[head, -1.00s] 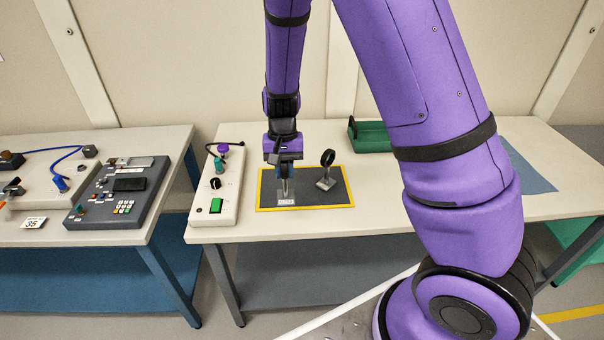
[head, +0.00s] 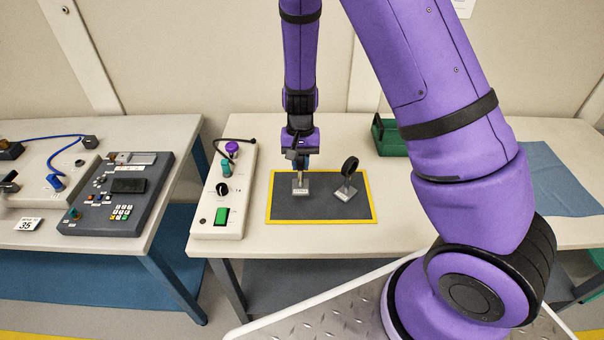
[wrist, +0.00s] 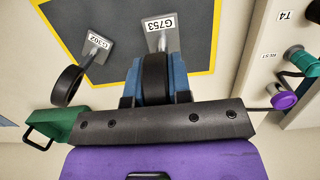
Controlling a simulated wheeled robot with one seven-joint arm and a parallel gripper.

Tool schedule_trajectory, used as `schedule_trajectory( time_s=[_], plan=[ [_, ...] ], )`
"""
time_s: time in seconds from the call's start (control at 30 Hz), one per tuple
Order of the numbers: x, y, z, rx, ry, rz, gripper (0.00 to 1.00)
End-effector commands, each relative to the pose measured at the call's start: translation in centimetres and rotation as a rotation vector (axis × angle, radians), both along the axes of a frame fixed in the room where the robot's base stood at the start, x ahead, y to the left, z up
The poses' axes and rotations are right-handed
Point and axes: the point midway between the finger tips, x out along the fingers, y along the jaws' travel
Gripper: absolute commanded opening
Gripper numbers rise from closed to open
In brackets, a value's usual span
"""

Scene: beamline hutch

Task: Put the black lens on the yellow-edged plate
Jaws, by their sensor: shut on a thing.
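My gripper (head: 301,166) is shut on a black ring lens (wrist: 157,78) on a grey stand. Its blue fingers lie on both sides of the ring in the wrist view, and the stand's base carries a G753 label. The gripper hangs over the left part of the dark yellow-edged plate (head: 320,211). The base of the held lens shows against the plate; I cannot tell whether it touches. A second black ring lens (head: 349,166), labelled G302, stands on the plate to the right, apart from the held one. It also shows in the wrist view (wrist: 67,86).
A white control box (head: 225,190) with knobs and a green button stands left of the plate. A green tray (head: 390,140) is behind right, and a blue mat (head: 556,180) lies farther right. A second table with a dark console (head: 117,195) is at left.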

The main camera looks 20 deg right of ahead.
Motion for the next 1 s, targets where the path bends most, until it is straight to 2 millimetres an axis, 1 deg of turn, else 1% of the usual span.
schedule_trajectory(
  time_s=[0.13,0.3,0.4,0.77,0.8,0.9,1.0],
  plan=[
    [0.0,0.0,-1.0,0.0,0.0,0.0,0.0],
    [0.0,0.0,-3.5,0.0,0.002,0.0,0.0],
    [0.0,0.0,-4.2,0.0,0.0,0.0,0.0],
    [0.0,0.0,-4.5,0.0,-0.001,0.001,0.0],
    [0.0,0.0,-4.6,0.0,-0.001,0.001,0.23],
    [0.0,0.0,-4.5,0.0,-0.001,0.001,0.44],
    [0.0,0.0,-4.5,0.0,-0.001,0.001,0.44]
  ],
)
